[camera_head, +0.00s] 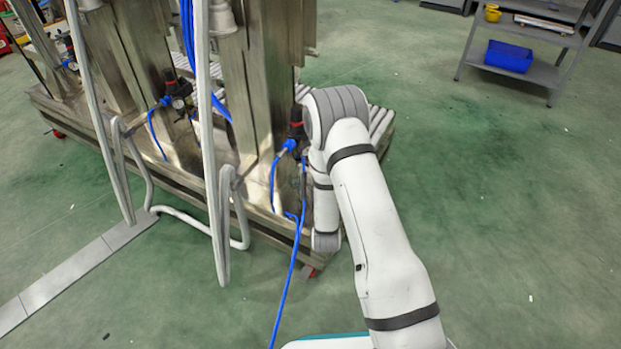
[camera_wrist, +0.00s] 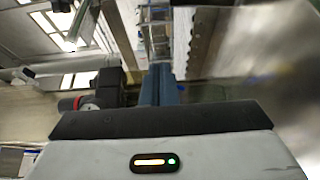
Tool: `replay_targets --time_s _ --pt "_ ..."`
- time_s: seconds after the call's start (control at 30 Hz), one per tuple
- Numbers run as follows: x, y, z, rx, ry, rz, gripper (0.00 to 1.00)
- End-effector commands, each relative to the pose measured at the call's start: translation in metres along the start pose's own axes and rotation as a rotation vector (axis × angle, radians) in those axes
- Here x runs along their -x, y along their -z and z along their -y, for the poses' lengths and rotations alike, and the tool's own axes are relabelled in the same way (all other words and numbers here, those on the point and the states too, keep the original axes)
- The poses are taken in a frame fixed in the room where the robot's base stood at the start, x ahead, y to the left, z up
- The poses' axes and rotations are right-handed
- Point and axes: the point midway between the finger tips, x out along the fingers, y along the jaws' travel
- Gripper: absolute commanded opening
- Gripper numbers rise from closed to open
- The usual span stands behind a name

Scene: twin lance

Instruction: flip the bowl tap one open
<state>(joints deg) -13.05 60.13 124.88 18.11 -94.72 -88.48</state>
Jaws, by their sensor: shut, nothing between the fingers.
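In the wrist view my gripper (camera_wrist: 160,68) shows as two blue-grey fingers pressed together and empty. A clear, shiny piece (camera_wrist: 156,32) shows just past the fingertips; I cannot tell whether they touch it. A dark regulator body (camera_wrist: 108,88) with a red end (camera_wrist: 70,103) is left of the fingers. In the head view a red-topped regulator (camera_head: 296,124) on the steel frame stands beside my arm, and a second regulator (camera_head: 177,95) is further left. I cannot pick out the bowl tap itself or its position. My gripper is hidden behind my arm in the head view.
Blue hoses (camera_head: 288,270) run from the regulators, one down to the floor. Grey bent tubes (camera_head: 222,240) stand in front of the steel frame (camera_head: 262,208). A shelf with a blue bin (camera_head: 508,57) is at the back right. The green floor on the right is clear.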

Motion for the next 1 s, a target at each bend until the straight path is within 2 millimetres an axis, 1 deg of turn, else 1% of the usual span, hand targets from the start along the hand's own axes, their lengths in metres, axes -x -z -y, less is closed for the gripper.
replay_targets --time_s 0.03,0.2,0.33,0.77,0.87,0.97,1.0 --pt "0.001 -0.009 0.001 0.001 0.001 0.005 0.0" --pt "0.002 -0.024 0.001 0.0 0.0 0.007 0.0" --pt "0.002 -0.026 0.0 0.0 0.0 0.006 0.0" --pt "0.002 -0.023 -0.002 -0.003 0.002 0.002 0.0" --pt "-0.002 -0.023 -0.019 -0.035 0.021 0.001 0.0" --pt "-0.009 -0.024 -0.055 -0.116 0.077 0.003 0.0" --pt "-0.013 -0.024 -0.074 -0.161 0.109 0.005 0.0"
